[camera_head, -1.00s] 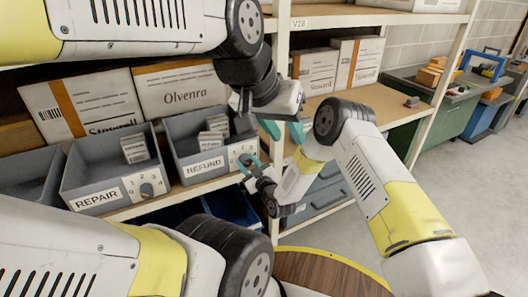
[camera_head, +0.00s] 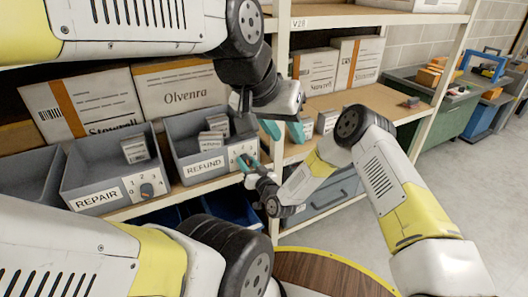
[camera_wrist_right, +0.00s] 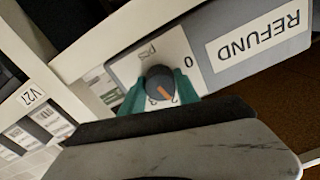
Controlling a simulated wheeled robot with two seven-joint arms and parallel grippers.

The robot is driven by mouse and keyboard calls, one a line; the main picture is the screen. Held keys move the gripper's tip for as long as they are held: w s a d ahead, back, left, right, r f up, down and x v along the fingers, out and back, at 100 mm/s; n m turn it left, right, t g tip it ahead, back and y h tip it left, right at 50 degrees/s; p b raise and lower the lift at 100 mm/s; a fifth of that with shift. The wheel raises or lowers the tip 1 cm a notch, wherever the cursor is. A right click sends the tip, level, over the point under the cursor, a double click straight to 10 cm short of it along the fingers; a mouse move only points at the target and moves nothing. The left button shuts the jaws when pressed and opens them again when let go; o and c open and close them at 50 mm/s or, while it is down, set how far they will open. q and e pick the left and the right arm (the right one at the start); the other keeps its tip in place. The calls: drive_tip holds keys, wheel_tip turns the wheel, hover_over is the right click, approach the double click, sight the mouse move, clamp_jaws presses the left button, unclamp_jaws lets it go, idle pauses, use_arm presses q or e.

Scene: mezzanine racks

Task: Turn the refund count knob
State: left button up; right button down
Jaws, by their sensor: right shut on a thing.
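The refund bin (camera_head: 178,147) is a grey bin labelled REFUND (camera_head: 204,167), with a white dial plate (camera_wrist_right: 181,53) on its front. The refund count knob (camera_wrist_right: 160,75) is round and dark, with an orange mark pointing toward the lower right of the wrist view, near the 2. My right gripper (camera_head: 250,165) is shut on the knob, one teal finger on each side; its fingers mostly hide the knob in the head view. My left gripper (camera_head: 284,130) hangs to the right of the bin, its teal fingers apart and nothing visible between them.
Small cartons (camera_head: 212,142) lie in the refund bin. The repair bin (camera_head: 91,180), with its own knob (camera_head: 147,190), stands to the left. Large cartons (camera_head: 178,88) stand behind. A shelf post (camera_head: 282,60) rises close to my left gripper. A workbench (camera_head: 440,98) is at the right.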

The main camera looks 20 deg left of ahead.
drive_tip(key=shift+m, duration=1.1)
drive_tip(key=shift+f, duration=0.1)
drive_tip(key=c, duration=0.9)
unclamp_jaws()
drive_tip(key=v, duration=0.8)
